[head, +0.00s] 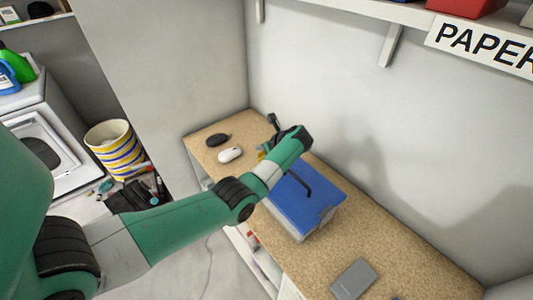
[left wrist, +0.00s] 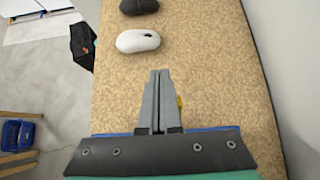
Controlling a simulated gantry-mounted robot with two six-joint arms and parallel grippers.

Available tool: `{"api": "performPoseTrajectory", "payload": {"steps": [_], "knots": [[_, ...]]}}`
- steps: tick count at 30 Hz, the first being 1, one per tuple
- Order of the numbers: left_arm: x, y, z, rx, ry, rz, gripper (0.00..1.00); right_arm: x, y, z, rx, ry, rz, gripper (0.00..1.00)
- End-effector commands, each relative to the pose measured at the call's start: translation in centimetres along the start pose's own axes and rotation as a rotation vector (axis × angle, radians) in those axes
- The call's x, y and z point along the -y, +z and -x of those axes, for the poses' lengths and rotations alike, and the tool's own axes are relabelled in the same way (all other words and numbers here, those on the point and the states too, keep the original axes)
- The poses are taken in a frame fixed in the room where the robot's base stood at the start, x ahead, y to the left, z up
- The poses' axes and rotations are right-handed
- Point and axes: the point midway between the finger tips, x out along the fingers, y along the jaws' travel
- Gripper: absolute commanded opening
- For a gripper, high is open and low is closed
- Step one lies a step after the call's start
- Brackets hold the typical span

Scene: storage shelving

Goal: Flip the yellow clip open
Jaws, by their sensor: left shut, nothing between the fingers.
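A blue-lidded box (head: 312,205) stands on the speckled desk, under my left forearm in the head view. A small yellow part (head: 263,152), likely the yellow clip, shows just behind my left wrist. In the left wrist view, a bit of yellow (left wrist: 179,101) peeks out right beside the right finger, and the rest is hidden. My left gripper (left wrist: 159,73) is shut and empty, its fingers together above the desk at the box's edge. I cannot tell if it touches the yellow part. A blue edge of the box shows behind the gripper body. My right gripper is not in view.
A white mouse (head: 230,155) and a black mouse (head: 218,140) lie on the desk (left wrist: 230,70) beyond the fingers. A grey flat device (head: 354,279) lies at the near end. A wall borders the desk's right side. A striped bin (head: 114,147) stands at left.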

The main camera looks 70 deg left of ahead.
Motion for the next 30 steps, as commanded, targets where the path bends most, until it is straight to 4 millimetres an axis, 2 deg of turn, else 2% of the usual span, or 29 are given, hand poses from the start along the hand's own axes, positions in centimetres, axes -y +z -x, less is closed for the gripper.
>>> {"api": "performPoseTrajectory", "payload": {"steps": [3,13,22,30], "knots": [[0.0,-0.1,-1.4,0.0,0.0,0.001,0.0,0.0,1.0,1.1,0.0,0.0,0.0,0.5],[0.0,0.0,-3.6,-0.001,0.0,0.0,0.0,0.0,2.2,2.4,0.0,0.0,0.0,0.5],[0.0,0.1,-3.3,-0.001,0.0,-0.001,0.0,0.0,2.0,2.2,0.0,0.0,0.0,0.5],[0.0,-1.0,-2.7,0.0,-0.001,-0.002,0.0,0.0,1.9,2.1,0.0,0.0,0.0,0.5]]}}
